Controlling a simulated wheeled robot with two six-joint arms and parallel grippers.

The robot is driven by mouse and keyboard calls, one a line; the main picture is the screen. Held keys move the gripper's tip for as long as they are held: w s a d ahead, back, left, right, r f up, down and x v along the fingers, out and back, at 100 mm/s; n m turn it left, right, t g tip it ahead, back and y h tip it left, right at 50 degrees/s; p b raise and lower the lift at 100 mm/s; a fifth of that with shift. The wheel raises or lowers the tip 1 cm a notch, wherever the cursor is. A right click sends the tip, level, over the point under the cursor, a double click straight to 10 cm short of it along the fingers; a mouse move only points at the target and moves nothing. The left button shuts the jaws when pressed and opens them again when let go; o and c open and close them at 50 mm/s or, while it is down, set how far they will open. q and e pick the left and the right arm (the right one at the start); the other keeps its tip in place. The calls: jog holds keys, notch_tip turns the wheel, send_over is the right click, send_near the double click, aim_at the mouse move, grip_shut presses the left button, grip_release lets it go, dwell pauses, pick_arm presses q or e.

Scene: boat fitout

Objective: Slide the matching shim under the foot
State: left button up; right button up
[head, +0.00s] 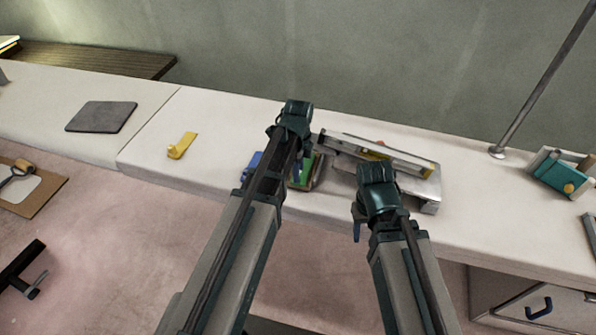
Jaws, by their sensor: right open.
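A silver metal frame (405,157) with a flat top and a yellow strip stands on the white bench behind my grippers. A foot-like block (430,207) shows at its right front end. A green piece (307,172) and a blue piece (253,161), possibly shims, lie around my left gripper, partly hidden by the arm. My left gripper (297,178) hangs over the green piece; its fingers are too hidden to tell whether it holds anything. My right gripper (357,228) is open, pointing down at the front of the frame.
A yellow piece (182,145) and a dark grey mat (101,116) lie on the bench (230,115) to the left. A teal and grey object (562,172) and a slanted metal pole (540,85) stand at the right. The bench between yellow piece and mat is clear.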

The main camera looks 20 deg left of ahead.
pick_arm(q)
jog(key=o, duration=0.3)
jog(key=shift+o, duration=0.2)
jog(key=shift+r, duration=0.1)
notch_tip(320, 180, up, 14)
jog(key=p, duration=1.3)
jog(key=shift+p, duration=0.4)
jog(key=shift+f, duration=0.2)
jog(key=s+d+n, duration=0.5)
jog(key=s+n, duration=0.2)
jog(key=s, duration=0.1)
jog(key=s+d+n+y, duration=0.1)
jog(key=s+d+n, duration=0.4)
jog(key=s+n, duration=0.2)
jog(key=shift+s+d+n, duration=0.2)
jog(key=shift+s+n, duration=0.1)
jog(key=shift+s, duration=0.3)
